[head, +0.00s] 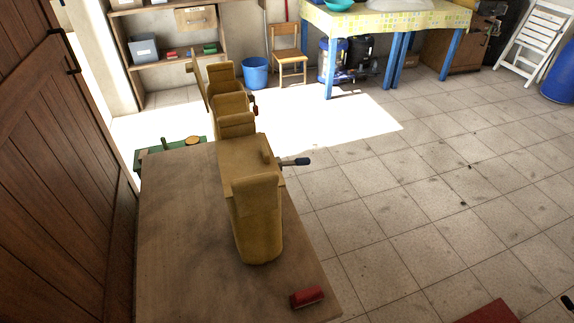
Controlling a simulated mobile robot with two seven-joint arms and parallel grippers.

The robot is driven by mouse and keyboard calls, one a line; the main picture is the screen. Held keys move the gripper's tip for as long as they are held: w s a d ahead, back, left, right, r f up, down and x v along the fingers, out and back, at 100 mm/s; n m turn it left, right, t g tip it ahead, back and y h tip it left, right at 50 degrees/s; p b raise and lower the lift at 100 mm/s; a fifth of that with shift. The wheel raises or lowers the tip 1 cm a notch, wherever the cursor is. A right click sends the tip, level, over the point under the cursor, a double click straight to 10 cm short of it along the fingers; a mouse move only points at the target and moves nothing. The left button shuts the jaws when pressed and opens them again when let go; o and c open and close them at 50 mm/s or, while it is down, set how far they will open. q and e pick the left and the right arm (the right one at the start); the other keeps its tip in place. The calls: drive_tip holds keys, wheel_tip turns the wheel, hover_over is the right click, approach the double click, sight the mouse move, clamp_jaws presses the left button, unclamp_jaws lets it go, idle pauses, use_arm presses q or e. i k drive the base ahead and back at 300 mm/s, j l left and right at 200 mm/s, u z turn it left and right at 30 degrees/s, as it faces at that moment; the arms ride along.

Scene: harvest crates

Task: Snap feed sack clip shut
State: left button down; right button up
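A tan, upright sack-like form (257,222) stands on the wooden table top, with a raised flap at its top. More tan forms of similar colour stand behind it in a row towards the shelf. A small dark red piece (255,108) shows farther back. A red block-like piece (307,297) lies on the table near its front right edge. Neither of my grippers is recognisable in the head view.
The wooden table (175,240) has bare room on its left. A brown plank door (60,160) stands close on the left. A green crate-like thing (160,157) is behind the table. Open tiled floor (430,180) lies right. A blue bucket (255,73) and chair (288,54) stand behind.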

sight(303, 160)
drive_tip(key=l+u, duration=0.15)
drive_tip(key=u, duration=0.3)
drive_tip(key=k+u, duration=0.15)
drive_tip(key=u, duration=0.3)
drive_tip(key=k+l+u, duration=0.1)
drive_tip(key=u, duration=0.35)
drive_tip(key=l+u, duration=0.1)
drive_tip(key=u, duration=0.4)
drive_tip(key=k+u, duration=0.15)
drive_tip(key=u, duration=0.8)
drive_tip(key=k+l+u, duration=0.1)
drive_tip(key=u, duration=0.35)
drive_tip(key=k+l+u, duration=0.1)
drive_tip(key=u, duration=0.4)
drive_tip(key=k+u, duration=0.2)
drive_tip(key=u, duration=0.25)
drive_tip(key=k+l+u, duration=0.15)
drive_tip(key=k+u, duration=0.25)
drive_tip(key=k+l+u, duration=0.1)
drive_tip(key=k+u, duration=0.3)
drive_tip(key=k+l+z, duration=0.15)
drive_tip(key=k+z, duration=0.15)
drive_tip(key=k+l+z, duration=0.5)
drive_tip(key=z, duration=0.15)
drive_tip(key=k+l+z, duration=0.45)
drive_tip(key=i+j, duration=0.1)
drive_tip(key=j, duration=0.05)
